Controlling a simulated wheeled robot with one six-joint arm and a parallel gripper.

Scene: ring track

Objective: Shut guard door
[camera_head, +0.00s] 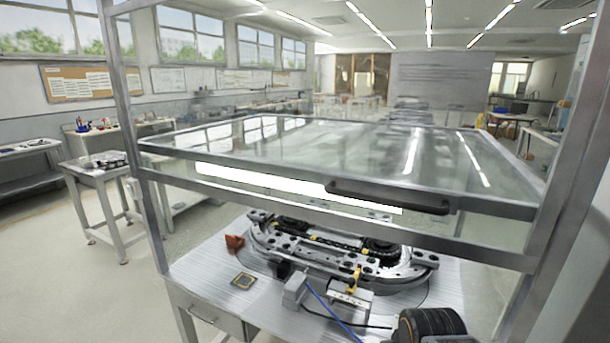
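The guard door (270,183) is a clear panel in a grey metal frame. It spans the two uprights at mid-height, with a wide clear surface (330,145) stretching back from its top edge. A dark bar handle (390,196) sits on its front, right of the middle. The space below its lower rail (330,222) is open, so the door stands raised above the bench. Through this gap the ring track (340,250) shows on the bench top.
Metal uprights stand at left (130,130) and right (565,180). On the bench (215,262) are an orange piece (235,242), a small square plate (243,280) and a blue cable (330,314). A dark ribbed round part (430,326) fills the lower right. A side table (100,176) stands left.

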